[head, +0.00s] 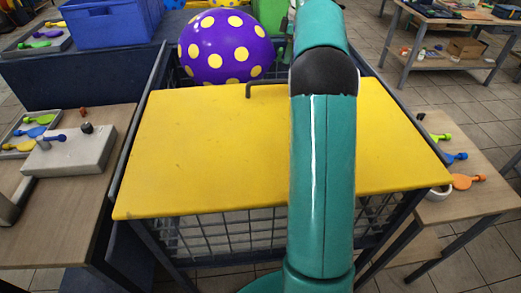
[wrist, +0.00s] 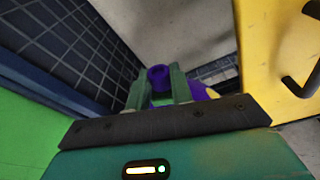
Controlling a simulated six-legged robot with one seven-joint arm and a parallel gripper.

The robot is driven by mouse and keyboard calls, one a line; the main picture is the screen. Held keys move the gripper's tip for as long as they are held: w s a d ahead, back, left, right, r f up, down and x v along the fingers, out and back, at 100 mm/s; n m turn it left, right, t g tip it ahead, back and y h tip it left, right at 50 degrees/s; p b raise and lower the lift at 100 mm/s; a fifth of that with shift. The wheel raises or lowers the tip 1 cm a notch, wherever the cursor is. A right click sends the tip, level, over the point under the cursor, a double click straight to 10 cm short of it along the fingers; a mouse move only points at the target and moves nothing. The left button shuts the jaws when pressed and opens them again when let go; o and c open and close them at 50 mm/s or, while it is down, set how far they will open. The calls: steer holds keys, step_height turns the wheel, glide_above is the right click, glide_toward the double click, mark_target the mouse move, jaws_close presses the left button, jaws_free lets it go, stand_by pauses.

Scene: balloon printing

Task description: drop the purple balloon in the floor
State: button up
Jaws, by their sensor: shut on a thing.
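The purple balloon (head: 222,52) with yellow dots is in the head view, just beyond the yellow panel and left of my arm. It is at the dark mesh cage, its lower edge hidden by the panel. In the wrist view my gripper (wrist: 158,90) has its two green fingers closed around a purple neck (wrist: 158,74). A purple piece of the balloon (wrist: 200,91) shows beside the right finger. Most of the balloon is hidden there by the fingers and mount. My gripper is hidden or unclear behind my arm in the head view.
The yellow panel (head: 215,140) with a dark handle (head: 262,86) covers the near cage. A blue crate (head: 112,22) stands at the back left. Side tables hold deflated balloons, at left (head: 85,195) and right (head: 470,208).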

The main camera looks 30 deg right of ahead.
steer(key=shift+f, duration=0.25)
steer(key=o, duration=1)
steer(key=shift+r, duration=0.1)
steer(key=r, duration=0.4)
steer(key=s+d+r, duration=0.1)
steer(key=r, duration=0.2)
